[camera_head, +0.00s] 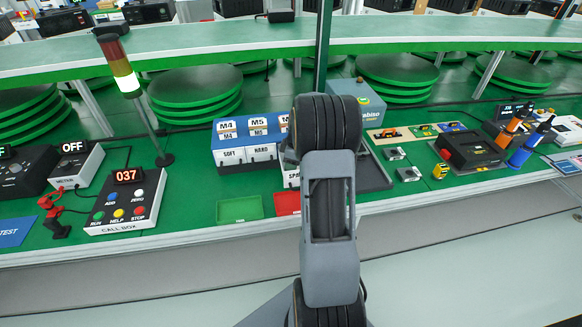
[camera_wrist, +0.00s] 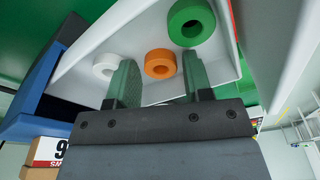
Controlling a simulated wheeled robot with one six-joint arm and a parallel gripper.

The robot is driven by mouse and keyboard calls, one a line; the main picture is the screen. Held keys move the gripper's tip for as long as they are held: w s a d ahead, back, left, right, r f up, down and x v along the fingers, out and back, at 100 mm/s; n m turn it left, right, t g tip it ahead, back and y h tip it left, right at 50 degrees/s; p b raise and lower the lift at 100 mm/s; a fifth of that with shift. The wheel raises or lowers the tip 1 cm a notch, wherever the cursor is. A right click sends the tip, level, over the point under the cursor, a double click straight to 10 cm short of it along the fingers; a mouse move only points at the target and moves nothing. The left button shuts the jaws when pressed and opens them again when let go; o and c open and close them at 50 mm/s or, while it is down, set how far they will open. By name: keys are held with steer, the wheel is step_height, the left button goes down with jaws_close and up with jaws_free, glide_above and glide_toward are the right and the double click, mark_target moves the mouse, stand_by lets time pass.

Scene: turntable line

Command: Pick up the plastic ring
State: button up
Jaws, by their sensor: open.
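In the wrist view, three rings lie in a white-walled compartment: a white ring (camera_wrist: 106,66) at left, an orange ring (camera_wrist: 160,65) in the middle and a green ring (camera_wrist: 191,22) at upper right. I cannot tell which is plastic. My gripper (camera_wrist: 158,67) is open, with its two greenish fingers apart. The orange ring shows between the fingertips, with nothing visibly gripped. In the head view my arm hides the gripper and the rings.
In the head view, a blue and white bin rack (camera_head: 247,146) with M4 and M5 labels stands left of my arm. A green tray (camera_head: 240,209) and a red tray (camera_head: 287,203) lie in front. A call box (camera_head: 126,200) stands left; a black device (camera_head: 468,150) stands right.

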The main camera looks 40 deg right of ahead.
steer(key=shift+c, duration=0.3)
steer(key=c, duration=0.6)
